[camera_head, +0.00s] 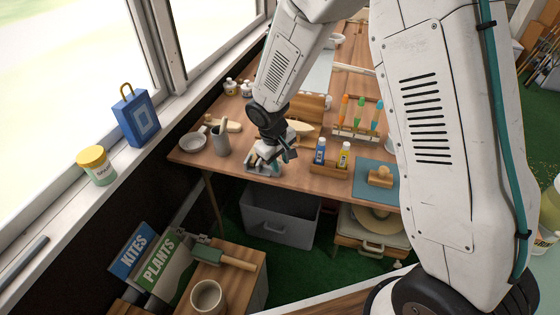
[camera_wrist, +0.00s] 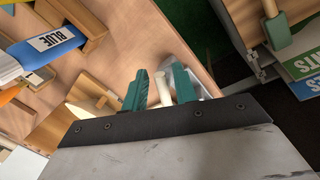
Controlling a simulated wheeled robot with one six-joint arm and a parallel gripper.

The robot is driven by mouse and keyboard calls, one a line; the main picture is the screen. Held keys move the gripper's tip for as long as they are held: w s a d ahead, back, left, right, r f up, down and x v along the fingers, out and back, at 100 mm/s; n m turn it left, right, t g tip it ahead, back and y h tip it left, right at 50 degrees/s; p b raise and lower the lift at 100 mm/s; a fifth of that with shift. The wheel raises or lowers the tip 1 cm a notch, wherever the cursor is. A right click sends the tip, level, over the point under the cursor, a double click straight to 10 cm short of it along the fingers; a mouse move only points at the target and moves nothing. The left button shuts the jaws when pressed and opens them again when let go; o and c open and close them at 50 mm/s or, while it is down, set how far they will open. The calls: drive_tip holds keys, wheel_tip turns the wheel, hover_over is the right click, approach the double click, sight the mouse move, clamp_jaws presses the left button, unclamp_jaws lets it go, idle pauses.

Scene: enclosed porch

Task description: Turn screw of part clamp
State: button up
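My gripper (camera_head: 274,165) is low over the left front edge of the wooden table, pointing down. A grey metal thing (camera_head: 256,164), likely the part clamp, shows at the table edge beside the fingers. Its screw is mostly hidden by my gripper. A pale rounded piece (camera_wrist: 197,82) lies just beyond the right finger in the wrist view.
A blue-grey mat (camera_head: 362,192) lies farther right. A grey bin (camera_head: 282,217) is below the table.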

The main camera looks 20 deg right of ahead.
drive_tip(key=v, duration=0.7)
drive_tip(key=shift+r, duration=0.4)
